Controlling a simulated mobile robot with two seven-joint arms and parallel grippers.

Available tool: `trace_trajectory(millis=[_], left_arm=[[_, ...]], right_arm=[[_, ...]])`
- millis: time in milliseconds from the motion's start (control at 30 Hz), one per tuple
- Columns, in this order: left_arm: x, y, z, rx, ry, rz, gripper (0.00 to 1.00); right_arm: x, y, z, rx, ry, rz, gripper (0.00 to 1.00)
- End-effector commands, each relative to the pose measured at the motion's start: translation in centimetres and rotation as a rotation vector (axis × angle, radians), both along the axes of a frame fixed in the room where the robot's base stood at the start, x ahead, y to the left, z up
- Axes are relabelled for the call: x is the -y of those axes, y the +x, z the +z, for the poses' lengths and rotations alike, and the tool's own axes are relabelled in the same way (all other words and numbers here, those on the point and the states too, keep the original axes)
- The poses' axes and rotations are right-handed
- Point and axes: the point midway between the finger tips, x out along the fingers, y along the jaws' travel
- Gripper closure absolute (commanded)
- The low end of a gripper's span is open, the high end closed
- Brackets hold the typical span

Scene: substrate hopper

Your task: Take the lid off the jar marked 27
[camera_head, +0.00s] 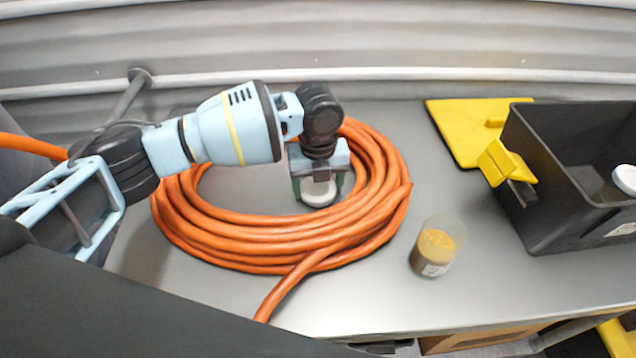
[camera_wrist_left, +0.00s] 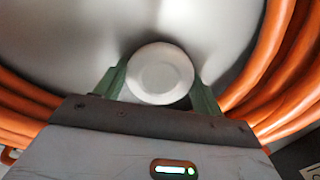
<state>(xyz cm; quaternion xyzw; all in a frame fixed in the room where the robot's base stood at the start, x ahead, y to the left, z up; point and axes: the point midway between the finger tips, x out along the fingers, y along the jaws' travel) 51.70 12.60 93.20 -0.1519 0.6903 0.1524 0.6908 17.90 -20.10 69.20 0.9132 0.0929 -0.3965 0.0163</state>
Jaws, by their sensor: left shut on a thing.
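My left gripper (camera_head: 320,186) reaches down inside the orange hose coil. Its green fingers are shut on a round white lid (camera_head: 319,194), one finger on each side. The left wrist view shows the lid (camera_wrist_left: 160,74) from above, between the fingertips (camera_wrist_left: 160,84). Whether a jar is under it is hidden. A clear jar (camera_head: 437,247) stands upright on the grey table, right of the coil, with orange-brown contents and no lid visible on it. Its white label is too small to read. My right gripper is not in view.
The orange hose coil (camera_head: 240,222) surrounds the gripper. A black crate (camera_head: 560,195) at the right holds a white-lidded item (camera_head: 625,179) and has a yellow clip (camera_head: 507,162). A yellow sheet (camera_head: 465,125) lies behind it. The grey table (camera_head: 380,300) is clear at the front.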

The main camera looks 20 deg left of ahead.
Motion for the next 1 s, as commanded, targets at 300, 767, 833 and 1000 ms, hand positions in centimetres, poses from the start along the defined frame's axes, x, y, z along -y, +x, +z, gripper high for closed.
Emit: trace_trajectory(millis=[300,767,833,1000], left_arm=[[0.0,0.0,-0.1,0.000,0.000,0.000,0.22],[0.0,0.1,5.9,0.005,-0.001,0.000,0.22],[0.1,0.1,7.2,0.003,-0.001,-0.001,0.22],[0.1,0.0,10.1,0.001,0.000,-0.001,0.22]], right_arm=[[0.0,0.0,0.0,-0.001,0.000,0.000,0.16],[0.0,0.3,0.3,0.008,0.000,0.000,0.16],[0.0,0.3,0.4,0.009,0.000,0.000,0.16],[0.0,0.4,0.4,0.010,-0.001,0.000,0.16]])
